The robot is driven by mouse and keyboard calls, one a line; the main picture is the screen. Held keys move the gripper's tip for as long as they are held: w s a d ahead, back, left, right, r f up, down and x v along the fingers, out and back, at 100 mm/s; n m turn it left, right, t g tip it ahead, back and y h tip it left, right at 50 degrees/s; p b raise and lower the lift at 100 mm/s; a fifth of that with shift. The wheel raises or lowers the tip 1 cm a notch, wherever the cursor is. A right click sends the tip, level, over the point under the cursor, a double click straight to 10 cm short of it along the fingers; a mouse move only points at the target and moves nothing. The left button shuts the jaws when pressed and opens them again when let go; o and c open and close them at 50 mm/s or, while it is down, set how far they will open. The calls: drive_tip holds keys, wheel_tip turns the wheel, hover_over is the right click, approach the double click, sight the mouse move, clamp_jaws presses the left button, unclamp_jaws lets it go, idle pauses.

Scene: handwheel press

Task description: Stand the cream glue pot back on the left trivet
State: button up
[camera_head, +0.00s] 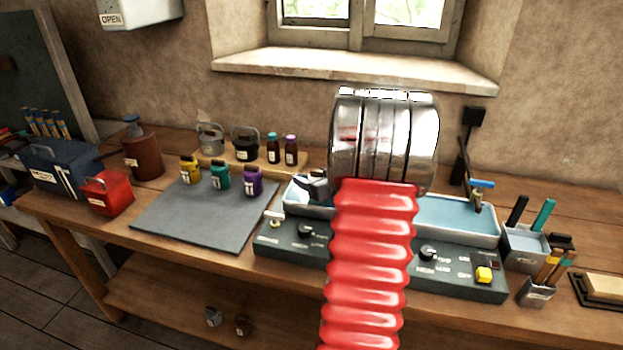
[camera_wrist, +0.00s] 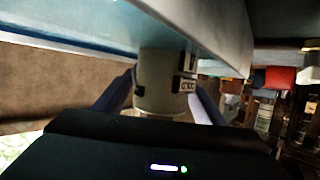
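The cream glue pot (camera_wrist: 160,78) shows in the wrist view, with dark fittings and a small label on its side. My gripper (camera_wrist: 164,92) has one dark blue finger on each side of it, and both appear to press against it. The pot is close to the bath's pale wall, and I cannot tell whether it touches anything below. In the head view my arm hides the pot and the middle of the glue heater (camera_head: 283,243). A dark part, perhaps of my gripper, shows over the heater's left bath. The left trivet is not discernible.
The heater's right bath (camera_head: 455,218) holds blue-grey liquid, with a blue-handled tap (camera_head: 481,184) behind it. A grey mat (camera_head: 195,222) with small coloured pots lies left. A tool cup (camera_head: 525,247) stands right. A wooden rack (camera_head: 240,163) with pots and bottles stands behind the mat.

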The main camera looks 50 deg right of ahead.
drive_tip(key=shift+r, duration=0.1)
drive_tip(key=shift+s+r, duration=0.1)
drive_tip(key=shift+s, duration=0.1)
drive_tip(key=v, duration=1.1)
drive_tip(key=shift+s+a, duration=0.25)
drive_tip(key=shift+s, duration=0.05)
idle(0.4)
drive_tip(key=shift+w+r, duration=0.1)
